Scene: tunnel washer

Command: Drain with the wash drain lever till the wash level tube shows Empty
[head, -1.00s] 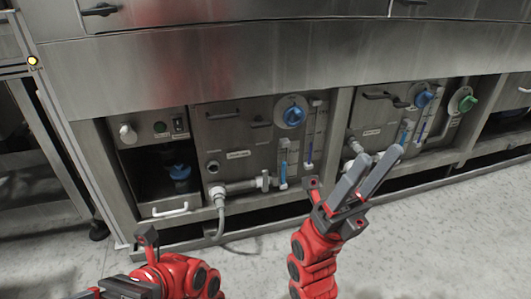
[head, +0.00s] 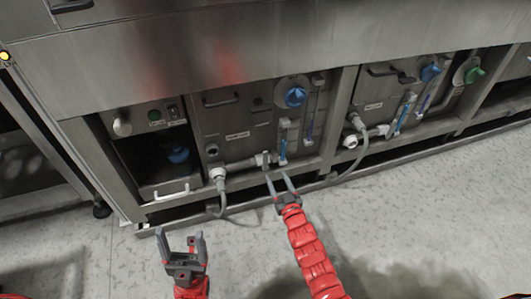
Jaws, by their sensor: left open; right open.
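The left washer panel (head: 228,113) has a label too small to read, a blue round knob (head: 295,97) and two upright clear tubes with blue in them, a shorter one (head: 283,142) and a taller one (head: 311,118). A grey pipe with a valve fitting (head: 265,160) runs along its bottom. I cannot make out the drain lever or the level marks clearly. My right gripper (head: 280,180) is open and empty, its fingers pointing at the panel just below the valve fitting in the picture. My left gripper (head: 180,240) is open and empty over the floor, farther left.
A second panel (head: 375,88) to the right has a blue knob (head: 431,72), tubes and a pipe; a green knob (head: 474,75) is beyond it. A grey hose (head: 221,195) hangs at the left pipe's end. The floor in front is clear.

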